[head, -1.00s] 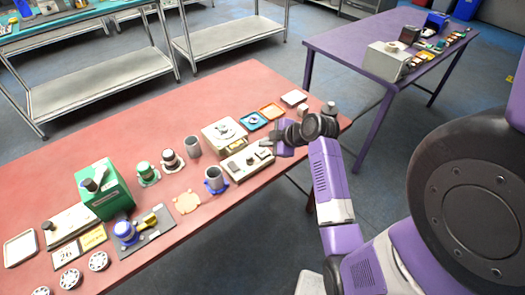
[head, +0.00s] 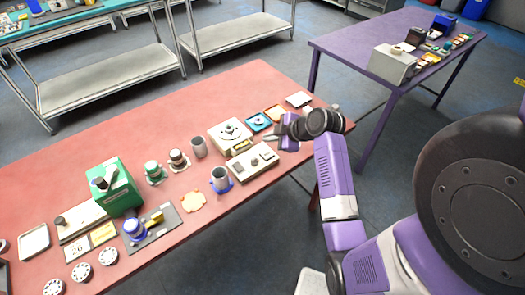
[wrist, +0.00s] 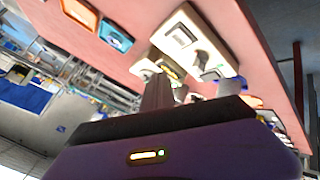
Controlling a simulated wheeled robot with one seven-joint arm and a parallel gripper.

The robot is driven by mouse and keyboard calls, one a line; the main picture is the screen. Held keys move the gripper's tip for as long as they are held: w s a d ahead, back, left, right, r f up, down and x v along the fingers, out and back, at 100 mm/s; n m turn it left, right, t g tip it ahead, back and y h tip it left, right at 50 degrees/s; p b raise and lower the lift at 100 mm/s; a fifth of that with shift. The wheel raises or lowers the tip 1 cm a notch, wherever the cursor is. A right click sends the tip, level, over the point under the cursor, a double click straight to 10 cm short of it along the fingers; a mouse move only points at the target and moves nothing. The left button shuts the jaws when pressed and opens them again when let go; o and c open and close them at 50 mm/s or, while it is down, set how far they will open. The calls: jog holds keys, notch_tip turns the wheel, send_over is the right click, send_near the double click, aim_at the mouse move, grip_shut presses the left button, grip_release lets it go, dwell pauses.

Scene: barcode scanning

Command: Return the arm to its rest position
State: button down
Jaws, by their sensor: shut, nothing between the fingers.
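My gripper (head: 272,137) is at the right end of the red table (head: 130,150) in the head view, above the table top. It is shut and holds nothing. My purple arm bends at a black joint beside the table's right edge. In the wrist view, the shut fingers (wrist: 158,92) point toward a cream device (wrist: 195,45), which also shows in the head view (head: 252,161) just left of and below the gripper. I see no contact between them.
A beige device with a round dial (head: 230,135), a blue tray (head: 259,122) and an orange tray (head: 275,112) lie near the gripper. A purple table (head: 340,40) stands behind, with floor between.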

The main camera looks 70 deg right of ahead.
dwell(0.3)
jog(key=shift+d+m, duration=0.1)
jog(key=shift+m, duration=0.2)
jog(key=d+r+m+h, duration=0.5)
jog(key=r+m, duration=0.1)
jog(key=s+a+r+t+y+b, duration=0.1)
jog(key=s+a+r+t, duration=0.15)
jog(key=a, duration=0.95)
jog(key=s+a+r+m+t+y, duration=0.1)
jog(key=s+a+t, duration=0.2)
jog(key=a, duration=0.9)
jog(key=s+a+r+t+y+b, duration=0.1)
jog(key=s+a+r+t, duration=0.15)
jog(key=a, duration=0.95)
jog(key=s+a+f+n+g+y, duration=0.1)
jog(key=s+a+f+n+y, duration=0.1)
jog(key=s+a+y, duration=0.3)
jog(key=s+a+f, duration=0.1)
jog(key=s+a, duration=0.2)
jog(key=shift+n+g, duration=0.3)
jog(key=shift+g, duration=0.1)
